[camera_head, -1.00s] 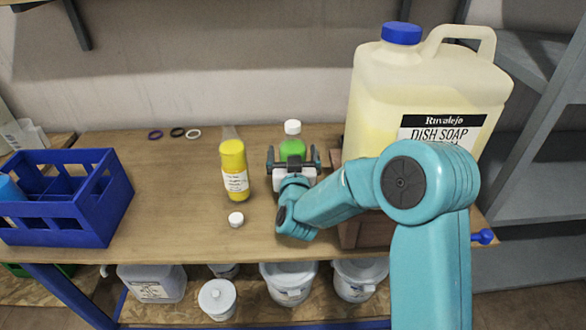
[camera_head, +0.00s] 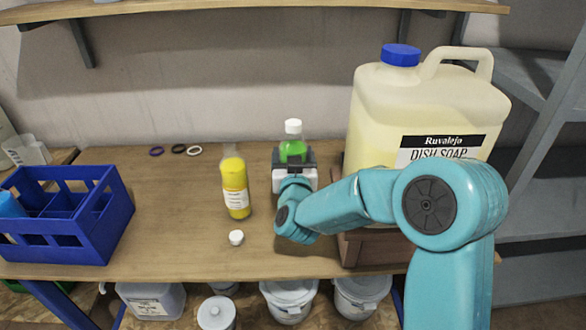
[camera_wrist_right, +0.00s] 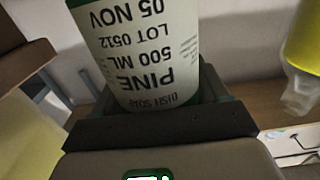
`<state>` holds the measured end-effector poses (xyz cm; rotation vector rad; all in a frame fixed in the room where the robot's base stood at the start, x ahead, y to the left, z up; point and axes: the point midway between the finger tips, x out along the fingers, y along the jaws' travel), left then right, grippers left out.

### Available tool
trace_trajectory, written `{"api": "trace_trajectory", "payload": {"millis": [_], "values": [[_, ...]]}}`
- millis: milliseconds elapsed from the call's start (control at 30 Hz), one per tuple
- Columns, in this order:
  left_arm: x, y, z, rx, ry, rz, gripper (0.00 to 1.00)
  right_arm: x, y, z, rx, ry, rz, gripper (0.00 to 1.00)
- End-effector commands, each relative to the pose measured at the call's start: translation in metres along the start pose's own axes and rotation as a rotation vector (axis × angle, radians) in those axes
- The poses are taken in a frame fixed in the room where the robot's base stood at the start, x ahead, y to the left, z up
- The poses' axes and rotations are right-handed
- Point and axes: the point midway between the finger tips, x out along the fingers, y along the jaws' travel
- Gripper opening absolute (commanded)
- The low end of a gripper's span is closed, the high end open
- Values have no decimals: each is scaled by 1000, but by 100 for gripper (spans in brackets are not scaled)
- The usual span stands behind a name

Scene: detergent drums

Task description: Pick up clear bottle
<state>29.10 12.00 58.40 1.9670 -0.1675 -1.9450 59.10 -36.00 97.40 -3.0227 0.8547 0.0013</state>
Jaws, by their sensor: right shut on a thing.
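The clear bottle (camera_head: 293,148) holds green liquid and has a white cap. It is upright at the middle of the bench, left of the big jug. My right gripper (camera_head: 294,164) is shut around it from the front. The gripper hides the bottle's lower part and base in the head view, so its gap to the bench cannot be seen. In the right wrist view, the bottle's pale label (camera_wrist_right: 140,50), reading PINE and DISH SOAP upside down, sits between the fingers (camera_wrist_right: 160,110). My left gripper is not in view.
A yellow bottle (camera_head: 235,188) and loose white cap (camera_head: 236,237) are left of the gripper. A blue crate (camera_head: 65,240) stands at the left. The large dish soap jug (camera_head: 425,110) is close on the right. Small rings (camera_head: 178,149) lie at the back. A shelf (camera_head: 250,8) runs above.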

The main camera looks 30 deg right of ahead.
Motion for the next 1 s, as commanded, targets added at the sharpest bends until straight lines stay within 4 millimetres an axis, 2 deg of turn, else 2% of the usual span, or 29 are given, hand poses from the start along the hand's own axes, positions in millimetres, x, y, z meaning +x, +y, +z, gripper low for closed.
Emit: {"api": "trace_trajectory", "payload": {"millis": [33, 200, 400, 500, 700, 1000], "values": [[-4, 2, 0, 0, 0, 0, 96, 0, 0, -22, 6, 11, 0, 19], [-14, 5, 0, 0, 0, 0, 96, 0, 0, -76, 6, 11, 0, 19], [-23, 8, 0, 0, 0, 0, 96, 0, 0, -124, 4, 7, 0, 19], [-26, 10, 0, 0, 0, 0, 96, 0, 0, -140, 2, 6, 0, 19], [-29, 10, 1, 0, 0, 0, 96, 0, 0, -152, 1, 4, 1, 19], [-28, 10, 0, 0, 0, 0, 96, -1, 0, -153, 1, 4, 1, 19]]}}
